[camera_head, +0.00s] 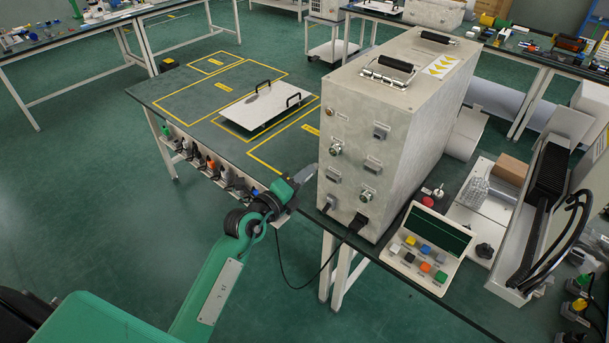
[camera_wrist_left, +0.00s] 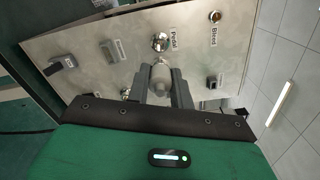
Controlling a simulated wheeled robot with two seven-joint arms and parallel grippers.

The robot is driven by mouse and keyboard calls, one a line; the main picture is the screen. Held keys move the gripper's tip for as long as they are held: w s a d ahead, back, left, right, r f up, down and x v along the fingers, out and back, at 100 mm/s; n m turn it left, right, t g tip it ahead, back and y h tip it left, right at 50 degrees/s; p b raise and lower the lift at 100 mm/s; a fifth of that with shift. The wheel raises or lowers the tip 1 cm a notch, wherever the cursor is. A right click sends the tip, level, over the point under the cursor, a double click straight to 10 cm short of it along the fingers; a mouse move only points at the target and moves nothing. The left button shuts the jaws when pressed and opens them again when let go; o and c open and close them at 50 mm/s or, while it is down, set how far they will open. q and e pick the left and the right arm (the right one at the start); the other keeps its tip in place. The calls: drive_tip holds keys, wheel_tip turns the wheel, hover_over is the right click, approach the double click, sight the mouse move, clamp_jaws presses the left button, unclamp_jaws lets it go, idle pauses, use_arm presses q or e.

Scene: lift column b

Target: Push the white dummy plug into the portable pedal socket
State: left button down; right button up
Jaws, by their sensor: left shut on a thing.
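My left gripper (camera_head: 306,174) reaches in from the left, close to the front face of the large grey cabinet (camera_head: 405,95). In the left wrist view its fingers (camera_wrist_left: 162,88) are shut on the white dummy plug (camera_wrist_left: 160,76), a pale cylinder. The plug points at a round metal socket (camera_wrist_left: 160,42) whose label seems to read "Pedal". Plug and socket overlap in this view, and I cannot tell whether they touch. In the head view the plug cannot be made out at the gripper. The right gripper is not in view.
Other connectors and a black plug with a cable (camera_head: 357,222) are on the cabinet's face. A control box with coloured buttons (camera_head: 432,246) stands right of it. A white plate with black handles (camera_head: 262,108) lies on the green table, with several tools along its edge.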

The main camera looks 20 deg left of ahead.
sight(317, 166)
use_arm(q)
drive_tip(key=shift+r+p, duration=0.1)
drive_tip(key=shift+p, duration=0.3)
drive_tip(key=shift+w+d, duration=0.15)
drive_tip(key=shift+w, duration=0.25)
drive_tip(key=shift+p+x, duration=0.55)
drive_tip(key=shift+x, duration=1.7)
drive_tip(key=shift+w+d, duration=0.15)
drive_tip(key=shift+w, duration=0.2)
drive_tip(key=shift+w+d, duration=0.1)
drive_tip(key=shift+w, duration=0.1)
